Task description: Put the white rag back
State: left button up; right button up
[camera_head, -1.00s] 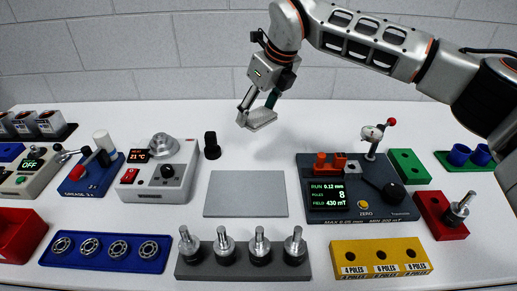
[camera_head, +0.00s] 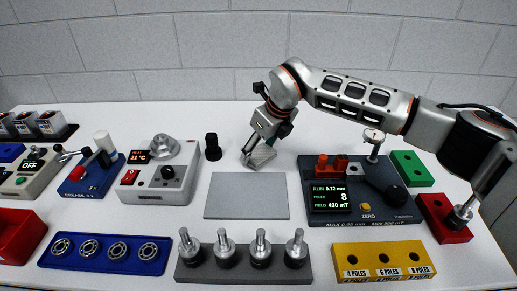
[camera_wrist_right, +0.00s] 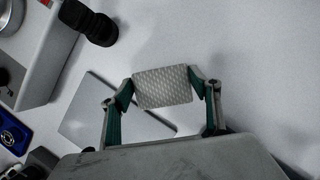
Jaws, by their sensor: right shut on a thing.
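The white rag (camera_wrist_right: 163,87) is a small, pale, textured rectangle between the fingers of my right gripper (camera_wrist_right: 160,92) in the wrist view. In the head view the right gripper (camera_head: 257,158) is low over the white table, just behind the grey mat, with the rag (camera_head: 264,155) partly hidden by its fingers. It is shut on the rag. I cannot tell whether the rag touches the table. My left gripper is not in view.
The flat grey mat (camera_head: 246,196) lies just in front. A black knob-like cylinder (camera_head: 212,147) stands left of the gripper, and the dark gauge station (camera_head: 360,190) is to the right. The table behind is clear.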

jog(key=o, duration=1)
jog(key=shift+f, duration=0.1)
jog(key=shift+o, duration=0.2)
jog(key=v, duration=1.2)
jog(key=shift+p, duration=0.3)
